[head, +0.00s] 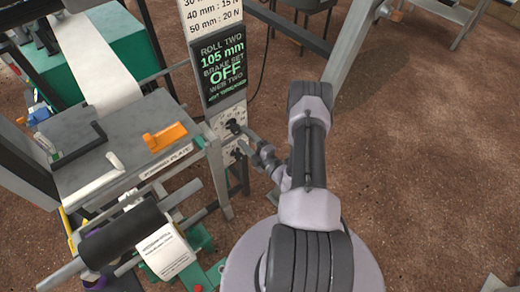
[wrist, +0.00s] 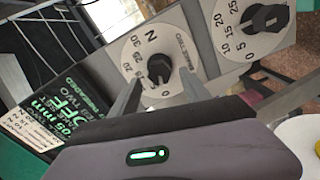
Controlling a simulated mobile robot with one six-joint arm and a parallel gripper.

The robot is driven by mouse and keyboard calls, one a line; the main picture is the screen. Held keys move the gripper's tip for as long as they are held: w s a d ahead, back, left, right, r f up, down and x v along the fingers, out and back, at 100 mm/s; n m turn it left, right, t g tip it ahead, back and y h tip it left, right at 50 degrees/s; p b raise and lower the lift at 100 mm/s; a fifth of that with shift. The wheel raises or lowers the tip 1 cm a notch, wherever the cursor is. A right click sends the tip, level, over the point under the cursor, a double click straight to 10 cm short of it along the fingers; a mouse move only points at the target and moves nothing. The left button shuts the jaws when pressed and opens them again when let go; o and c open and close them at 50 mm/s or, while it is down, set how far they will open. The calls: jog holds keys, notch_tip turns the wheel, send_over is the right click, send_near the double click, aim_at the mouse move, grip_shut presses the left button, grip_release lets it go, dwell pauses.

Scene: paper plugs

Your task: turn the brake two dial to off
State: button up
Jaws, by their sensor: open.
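In the wrist view a round white dial face (wrist: 142,60) with a black knob (wrist: 160,68) sits on a grey panel. Its small label is hard to read but seems to say brake two. The knob's exact pointer setting is unclear. My gripper (wrist: 162,76) is open, with one finger on each side of this knob in the picture; I cannot tell whether they touch it. In the head view my gripper (head: 262,156) is beside the panel's knobs. The display (head: 222,68) reads roll two, 105 mm, brake set off, web two.
A second black knob (wrist: 265,18) on its own white scale is close by on the panel. The grey machine table (head: 125,150) carries an orange handle (head: 165,136). A black roller (head: 125,238) stands in front. Brown floor to the right is open.

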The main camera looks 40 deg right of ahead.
jog(key=s+p, duration=0.2)
jog(key=s, duration=1)
jog(key=shift+s+a, duration=0.25)
jog(key=shift+a, duration=0.15)
